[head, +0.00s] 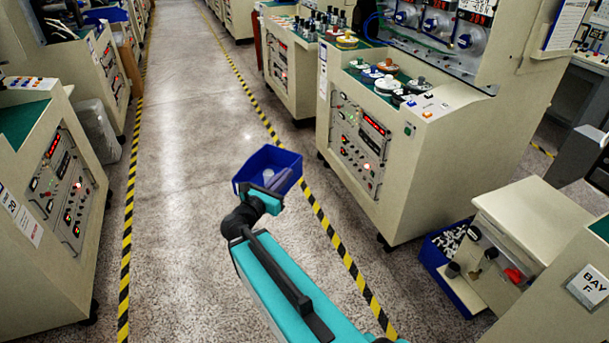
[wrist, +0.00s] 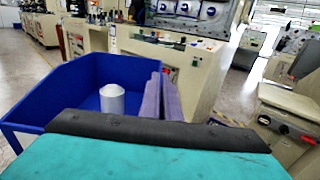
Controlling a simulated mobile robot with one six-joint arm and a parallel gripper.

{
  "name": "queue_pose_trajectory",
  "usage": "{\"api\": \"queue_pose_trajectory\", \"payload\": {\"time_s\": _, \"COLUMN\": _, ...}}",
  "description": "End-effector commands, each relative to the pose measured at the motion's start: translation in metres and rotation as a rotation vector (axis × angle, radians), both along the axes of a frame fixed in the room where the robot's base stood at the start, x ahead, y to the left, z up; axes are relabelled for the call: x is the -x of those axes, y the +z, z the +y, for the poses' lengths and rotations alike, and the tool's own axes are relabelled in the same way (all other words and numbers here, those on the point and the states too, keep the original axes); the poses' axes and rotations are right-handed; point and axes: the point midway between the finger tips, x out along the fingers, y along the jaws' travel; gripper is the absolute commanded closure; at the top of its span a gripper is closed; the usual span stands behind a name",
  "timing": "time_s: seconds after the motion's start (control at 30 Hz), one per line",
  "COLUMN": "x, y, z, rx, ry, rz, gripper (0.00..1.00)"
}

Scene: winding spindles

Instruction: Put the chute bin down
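The chute bin is an open blue bin (head: 258,163) held out over the aisle at the end of my arm in the head view. A white cylinder and purple-grey slats show inside it. My gripper (head: 270,194) is at its near wall and appears shut on it; the fingertips are hidden. The wrist view shows the bin (wrist: 70,80) just beyond the teal and black gripper body (wrist: 155,140), with the white cylinder (wrist: 112,98) and purple slats (wrist: 162,98) inside. The bin looks roughly level and clear of the floor.
Black-and-yellow floor tape (head: 331,232) runs beneath the bin. A cream machine cabinet (head: 385,150) stands to the right. Another blue bin (head: 437,259) with white pieces sits on the floor by the Bay F unit (head: 530,220). The aisle floor (head: 190,200) is clear to the left.

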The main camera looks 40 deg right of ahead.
Motion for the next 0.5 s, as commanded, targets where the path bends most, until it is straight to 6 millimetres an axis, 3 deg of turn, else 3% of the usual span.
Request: {"api": "queue_pose_trajectory", "payload": {"time_s": 0.5, "x": -0.025, "y": 0.001, "z": 0.117, "rx": 0.0, "ry": 0.113, "rz": -0.001, "gripper": 1.0}}
